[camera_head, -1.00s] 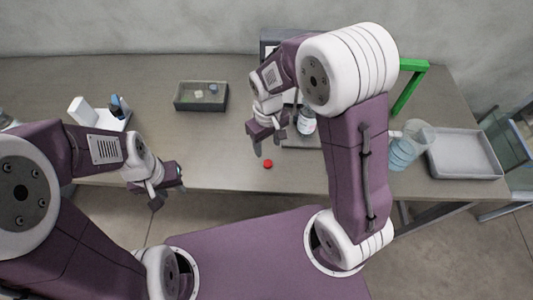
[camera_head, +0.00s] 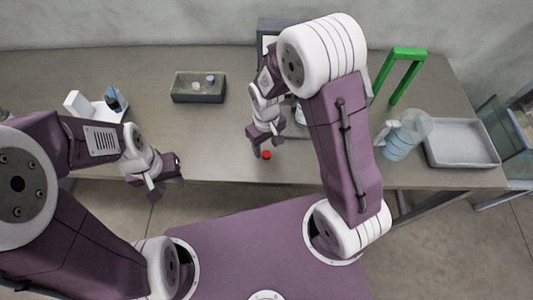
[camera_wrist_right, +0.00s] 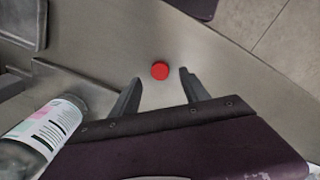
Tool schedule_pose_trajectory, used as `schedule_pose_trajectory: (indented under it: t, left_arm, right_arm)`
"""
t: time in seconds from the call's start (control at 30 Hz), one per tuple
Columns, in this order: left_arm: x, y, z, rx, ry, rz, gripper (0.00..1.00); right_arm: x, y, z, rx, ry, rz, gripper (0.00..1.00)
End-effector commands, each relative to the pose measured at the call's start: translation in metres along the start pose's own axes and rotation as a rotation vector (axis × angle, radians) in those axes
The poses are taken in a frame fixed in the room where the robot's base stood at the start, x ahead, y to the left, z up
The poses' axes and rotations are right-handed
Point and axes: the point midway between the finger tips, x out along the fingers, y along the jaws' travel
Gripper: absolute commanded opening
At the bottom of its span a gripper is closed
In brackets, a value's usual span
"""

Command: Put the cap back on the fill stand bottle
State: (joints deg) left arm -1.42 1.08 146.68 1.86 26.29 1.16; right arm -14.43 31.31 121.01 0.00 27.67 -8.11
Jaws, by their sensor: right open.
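The red cap (camera_head: 266,155) lies on the table near its front edge. In the right wrist view the cap (camera_wrist_right: 160,70) sits just beyond and between the two open fingertips of my right gripper (camera_wrist_right: 158,82), touching neither. In the head view my right gripper (camera_head: 264,143) is right beside the cap. The labelled bottle (camera_wrist_right: 47,132) is at the left of the right wrist view; in the head view my right arm mostly hides it. My left gripper (camera_head: 165,178) hangs empty at the table's front edge, and its jaw gap is not clear.
A dark bin (camera_head: 198,97) with small items stands at the back left. A white holder (camera_head: 80,104) stands farther left. A green frame (camera_head: 408,54), a clear jug (camera_head: 403,138) and a grey tray (camera_head: 462,160) are on the right. The table between bin and cap is clear.

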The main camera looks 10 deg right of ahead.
Motion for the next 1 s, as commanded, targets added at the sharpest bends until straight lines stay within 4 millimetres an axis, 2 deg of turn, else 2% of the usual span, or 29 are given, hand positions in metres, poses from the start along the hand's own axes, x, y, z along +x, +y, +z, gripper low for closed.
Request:
schedule_pose_trajectory:
  t: [0.1,0.2,0.57,0.77,1.0]
  left_arm:
    - [0.0,0.0,0.0,0.0,0.0,0.0,0.36]
    - [0.0,0.0,0.0,0.0,0.0,0.0,0.36]
    - [0.0,0.0,0.0,0.0,0.0,0.0,0.36]
    - [0.0,0.0,0.0,0.0,0.0,0.0,0.36]
    - [0.0,0.0,0.0,0.0,0.0,0.0,0.36]
  right_arm:
    - [0.02,-0.001,0.002,0.0,-0.005,-0.001,0.53]
    - [0.029,-0.001,0.002,0.0,-0.003,0.0,0.53]
    - [0.031,-0.001,0.001,0.0,0.0,0.0,0.53]
    - [0.031,-0.001,0.001,0.0,0.0,0.0,0.01]
    - [0.031,-0.001,0.001,0.0,0.0,0.0,0.0]
